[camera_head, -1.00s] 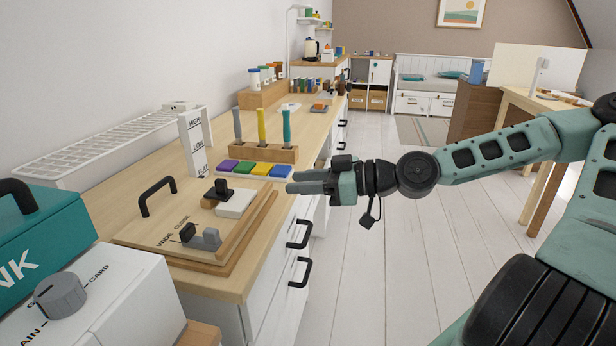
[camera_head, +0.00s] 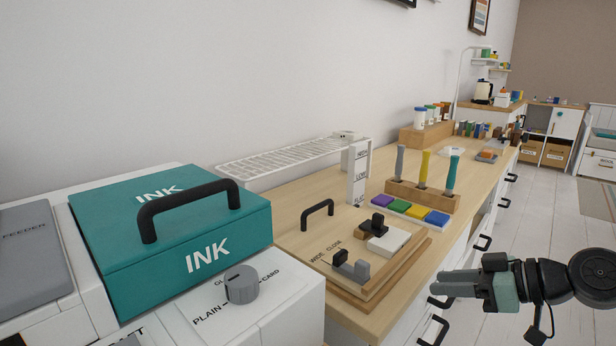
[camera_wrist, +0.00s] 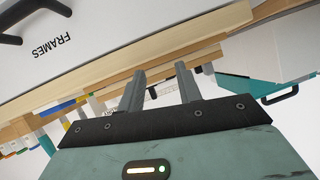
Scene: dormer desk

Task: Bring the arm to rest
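My gripper (camera_head: 440,282) is at the lower right of the head view, beside the desk's front edge and right of the wooden board. Its two grey fingers point left, toward the desk. In the wrist view the fingers of my gripper (camera_wrist: 160,82) stand apart with an empty gap between them. Only the wrist end of my arm shows in the head view; the rest is out of frame.
The wooden desk (camera_head: 300,240) carries a board (camera_head: 410,258) with blocks, coloured pads (camera_head: 410,209) and a tool holder (camera_head: 423,195). A teal INK box (camera_head: 110,250) sits left on a white machine with a grey knob (camera_head: 242,284). White floor (camera_head: 540,200) is free at right.

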